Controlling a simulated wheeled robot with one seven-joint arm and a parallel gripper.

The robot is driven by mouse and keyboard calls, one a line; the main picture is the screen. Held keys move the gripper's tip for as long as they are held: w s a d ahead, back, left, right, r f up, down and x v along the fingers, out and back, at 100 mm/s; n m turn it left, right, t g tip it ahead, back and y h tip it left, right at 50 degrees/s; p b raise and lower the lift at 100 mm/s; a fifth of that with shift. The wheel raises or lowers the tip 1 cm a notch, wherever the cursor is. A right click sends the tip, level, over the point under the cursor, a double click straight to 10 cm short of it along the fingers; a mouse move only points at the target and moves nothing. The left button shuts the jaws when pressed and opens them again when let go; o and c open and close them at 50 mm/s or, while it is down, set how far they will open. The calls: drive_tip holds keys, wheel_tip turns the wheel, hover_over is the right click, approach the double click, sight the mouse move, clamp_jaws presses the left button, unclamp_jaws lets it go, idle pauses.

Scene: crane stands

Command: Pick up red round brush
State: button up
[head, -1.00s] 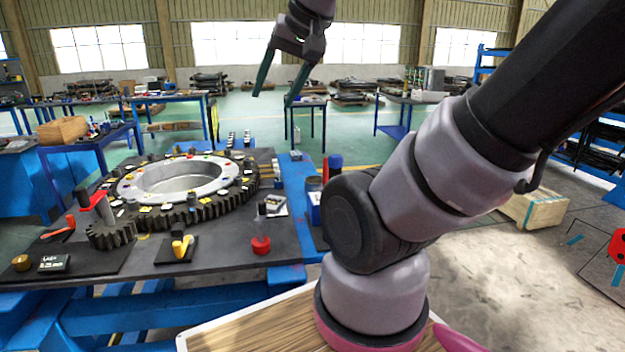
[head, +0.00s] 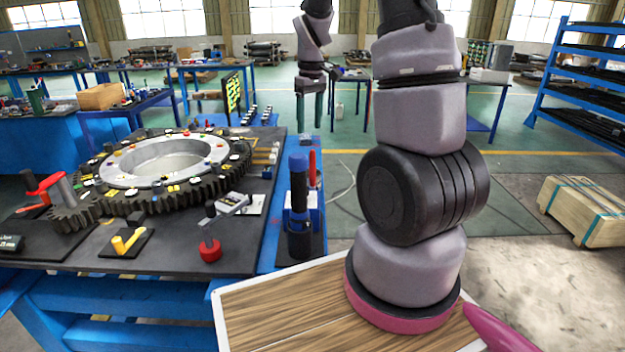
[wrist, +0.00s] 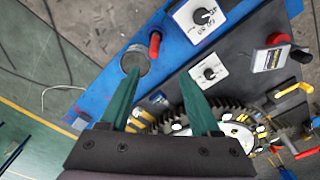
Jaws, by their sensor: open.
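A red round piece (head: 210,251) with a dark upright stem stands near the front right of the dark table mat, the likeliest match for the red round brush. What seems to be the same red piece (wrist: 278,40) shows at the upper right in the wrist view, beside a grey block. A slim red upright object (head: 313,168) stands beside a blue-and-black cylinder at the right table edge. My gripper (head: 310,107) hangs open and empty, beyond the table's far end in the head view. Its green fingers (wrist: 157,90) spread apart in the wrist view, touching nothing.
A large toothed gear ring (head: 225,172) with small parts fills the table's middle. The blue-and-black cylinder (head: 299,205) rises at the right edge. A yellow piece (head: 128,241) lies left of the red round piece. A wooden crate (head: 585,212) sits on the floor at right.

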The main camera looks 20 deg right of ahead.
drive_tip(key=shift+n+g, duration=0.3)
drive_tip(key=f, duration=0.7)
drive_tip(key=shift+w+d+f, duration=0.25)
drive_tip(key=shift+w+d, duration=0.15)
hover_over(313, 185)
drive_tip(key=shift+w+d+f, duration=0.1)
drive_tip(key=shift+w+f, duration=0.15)
drive_tip(key=shift+f, duration=1.2)
drive_tip(key=shift+w+d+f, duration=0.1)
drive_tip(key=shift+w+f, duration=0.1)
drive_tip(key=shift+f, duration=1.2)
clamp_jaws()
